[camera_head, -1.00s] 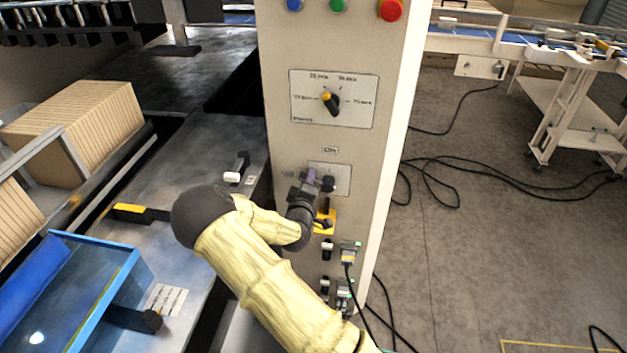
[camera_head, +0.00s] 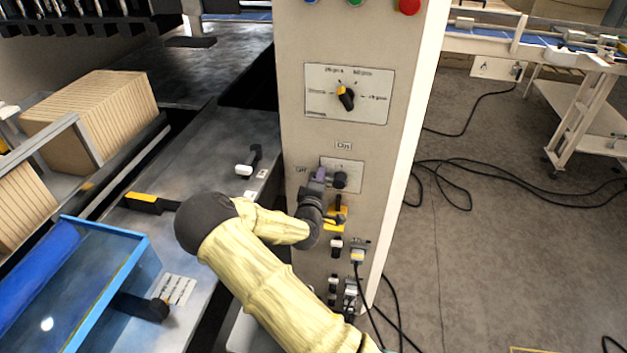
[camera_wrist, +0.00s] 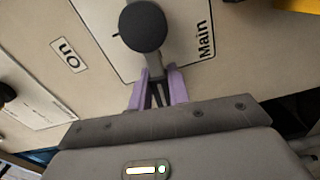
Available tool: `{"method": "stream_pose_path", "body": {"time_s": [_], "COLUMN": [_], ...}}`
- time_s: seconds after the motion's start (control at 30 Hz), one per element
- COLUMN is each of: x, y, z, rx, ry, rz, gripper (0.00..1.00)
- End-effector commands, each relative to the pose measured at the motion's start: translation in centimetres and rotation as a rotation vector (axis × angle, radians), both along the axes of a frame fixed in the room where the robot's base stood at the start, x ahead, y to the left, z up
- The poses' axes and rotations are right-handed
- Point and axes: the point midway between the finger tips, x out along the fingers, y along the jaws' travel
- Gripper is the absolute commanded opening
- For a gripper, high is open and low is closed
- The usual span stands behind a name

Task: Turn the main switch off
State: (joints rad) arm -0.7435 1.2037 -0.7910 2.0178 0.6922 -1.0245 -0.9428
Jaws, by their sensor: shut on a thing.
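The main switch is a round black knob (camera_head: 340,180) on a pale plate (camera_head: 351,168) on the grey panel. In the wrist view the knob (camera_wrist: 143,27) sits just beyond my fingertips, on a plate marked "Main". A small dark mark shows on its left side, on the side of the "On" label (camera_wrist: 68,54). My gripper (camera_head: 321,174) reaches the switch from the left. Its purple fingers (camera_wrist: 157,84) are close together at the knob's lower edge and shut on the switch. The exact contact is partly hidden.
A selector dial (camera_head: 345,97) is above the switch. A yellow-plated switch (camera_head: 336,218) and plugged cables (camera_head: 357,256) are below it. To the left are a machine bed (camera_head: 205,150), a cardboard stack (camera_head: 88,110) and a blue-framed box (camera_head: 75,275). Floor on the right carries loose cables.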

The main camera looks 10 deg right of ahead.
Motion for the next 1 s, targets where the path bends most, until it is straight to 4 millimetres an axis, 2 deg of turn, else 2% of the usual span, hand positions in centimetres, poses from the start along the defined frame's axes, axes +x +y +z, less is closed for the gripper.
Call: {"method": "stream_pose_path", "body": {"time_s": [0.43,0.93,0.97,1.0], "x": [-0.03,-0.04,-0.06,-0.05], "y": [-0.57,-0.56,-0.57,-0.57], "z": [-0.91,-1.01,-1.02,-1.01], "rx": [-0.109,-0.126,-0.126,-0.126], "ry": [0.053,0.063,0.063,0.063], "rz": [-0.01,-0.009,-0.009,-0.009], "gripper": [0.0,0.0,0.22,0.3]}}
